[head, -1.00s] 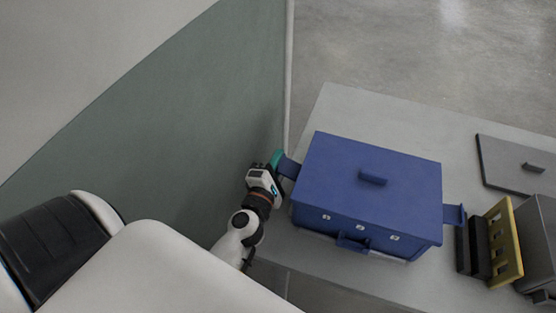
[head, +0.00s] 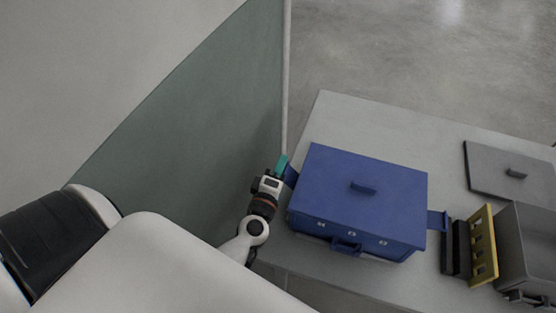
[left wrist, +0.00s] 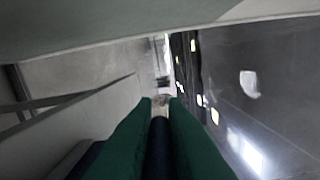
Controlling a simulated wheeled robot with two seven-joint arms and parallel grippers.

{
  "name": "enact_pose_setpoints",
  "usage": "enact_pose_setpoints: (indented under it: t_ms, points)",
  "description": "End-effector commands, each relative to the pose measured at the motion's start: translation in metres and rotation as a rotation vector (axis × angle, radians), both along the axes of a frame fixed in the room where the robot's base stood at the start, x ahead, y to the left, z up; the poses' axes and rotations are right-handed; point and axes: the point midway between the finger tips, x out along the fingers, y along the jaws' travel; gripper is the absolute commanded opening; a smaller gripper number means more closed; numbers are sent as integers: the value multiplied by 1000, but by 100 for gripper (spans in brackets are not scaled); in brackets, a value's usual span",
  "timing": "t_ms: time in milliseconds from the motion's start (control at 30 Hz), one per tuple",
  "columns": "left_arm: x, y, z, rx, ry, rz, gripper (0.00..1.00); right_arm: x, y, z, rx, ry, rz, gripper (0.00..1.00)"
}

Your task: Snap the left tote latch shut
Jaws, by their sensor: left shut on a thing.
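The blue tote (head: 362,196) stands lidded on the grey table. Its left latch (head: 291,174) is a blue flap at the left side, partly hidden by my gripper. Its right latch (head: 437,220) sticks out from the right side. My left gripper (head: 281,164) is at the left latch, with its green fingers shut on it. In the left wrist view the two green fingers (left wrist: 160,125) have a dark blue strip, the left latch (left wrist: 158,150), between them. Whether the latch touches the tote wall is hidden. My right gripper is not in view.
A green-grey partition (head: 200,130) stands close to the left of my gripper. Right of the tote are a black and yellow slotted rack (head: 482,245), a grey bin (head: 530,245) and a flat grey lid (head: 510,171). The table (head: 345,110) is clear behind the tote.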

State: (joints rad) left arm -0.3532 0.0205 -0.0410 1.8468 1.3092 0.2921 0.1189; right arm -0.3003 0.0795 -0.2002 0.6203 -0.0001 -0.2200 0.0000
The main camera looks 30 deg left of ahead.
Motion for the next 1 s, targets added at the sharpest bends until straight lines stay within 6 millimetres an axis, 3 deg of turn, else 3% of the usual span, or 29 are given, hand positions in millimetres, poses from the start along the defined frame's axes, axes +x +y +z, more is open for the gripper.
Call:
enact_pose_setpoints:
  t_ms: [300, 800, 833, 933, 1000]
  points:
    - [1, -7, 3, 110, 34, -7, 0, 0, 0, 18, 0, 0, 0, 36]
    - [0, -8, 1, 129, 41, -6, 0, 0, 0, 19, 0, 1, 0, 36]
    - [0, -8, 1, 128, 40, -6, 16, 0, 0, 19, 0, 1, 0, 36]
    - [0, -8, 2, 128, 39, -6, 33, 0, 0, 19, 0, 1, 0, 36]
    - [1, -7, 3, 129, 38, -5, 36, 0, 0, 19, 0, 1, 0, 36]
